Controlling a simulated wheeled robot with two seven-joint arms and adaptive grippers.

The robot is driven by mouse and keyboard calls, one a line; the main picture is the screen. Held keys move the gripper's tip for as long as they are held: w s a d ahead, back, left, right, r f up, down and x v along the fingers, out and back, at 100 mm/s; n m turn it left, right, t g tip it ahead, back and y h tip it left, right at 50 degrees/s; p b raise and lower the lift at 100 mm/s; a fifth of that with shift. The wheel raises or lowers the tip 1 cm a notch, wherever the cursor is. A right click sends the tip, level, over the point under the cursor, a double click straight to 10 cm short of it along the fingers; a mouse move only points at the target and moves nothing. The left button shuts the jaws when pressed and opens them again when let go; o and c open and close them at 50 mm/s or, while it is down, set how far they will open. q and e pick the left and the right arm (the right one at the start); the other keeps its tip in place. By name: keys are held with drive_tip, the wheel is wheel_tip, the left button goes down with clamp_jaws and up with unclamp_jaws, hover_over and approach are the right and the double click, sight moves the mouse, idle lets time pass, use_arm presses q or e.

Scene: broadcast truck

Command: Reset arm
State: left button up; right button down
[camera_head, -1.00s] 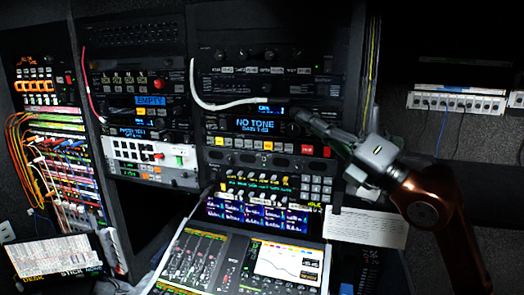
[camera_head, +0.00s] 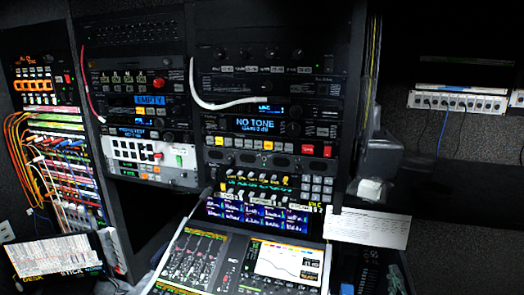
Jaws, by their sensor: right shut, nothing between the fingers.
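The arm with the copper-coloured link no longer stands in front of the rack. A small dull grey-green part at the bottom right, beside the dark knob panel, looks like my right gripper (camera_head: 396,280). It is low and far from the rack face, shut, with nothing seen in it. Its fingertips are hard to make out. My left gripper is not in view.
The equipment rack (camera_head: 269,171) shows "NO TONE". A white cable (camera_head: 222,104) loops across its front. A mixing console (camera_head: 240,262) slopes out below. A grey box (camera_head: 385,155) and a paper sheet (camera_head: 367,227) are at right. Space before the rack is clear.

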drive_tip(key=s+d+f+m+g, duration=0.1)
drive_tip(key=s+f+g, duration=0.3)
drive_tip(key=f, duration=0.5)
drive_tip(key=s+d+f+m+g+y, duration=0.15)
drive_tip(key=s+f, duration=0.35)
drive_tip(key=f, duration=0.5)
drive_tip(key=s+d+f+g, duration=0.1)
drive_tip(key=s+f+g, duration=0.35)
drive_tip(key=f, duration=0.45)
drive_tip(key=s+a+f+g+y, duration=0.2)
drive_tip(key=s+a+f+g, duration=0.15)
drive_tip(key=s+f, duration=0.5)
drive_tip(key=s+a+f+g+y, duration=0.15)
drive_tip(key=s+a+f, duration=0.35)
drive_tip(key=s, duration=0.7)
wheel_tip(320, 180, down, 36)
drive_tip(key=s+f+n+g+b, duration=0.1)
drive_tip(key=s+g+b, duration=0.1)
drive_tip(key=b, duration=0.4)
drive_tip(key=s+f+g+b, duration=0.1)
drive_tip(key=s+f+b, duration=0.4)
drive_tip(key=s+f, duration=1.4)
wheel_tip(320, 180, down, 3)
drive_tip(key=shift+d+f+n+g, duration=0.1)
drive_tip(key=shift+d+n+g, duration=0.05)
drive_tip(key=shift+n+g, duration=0.2)
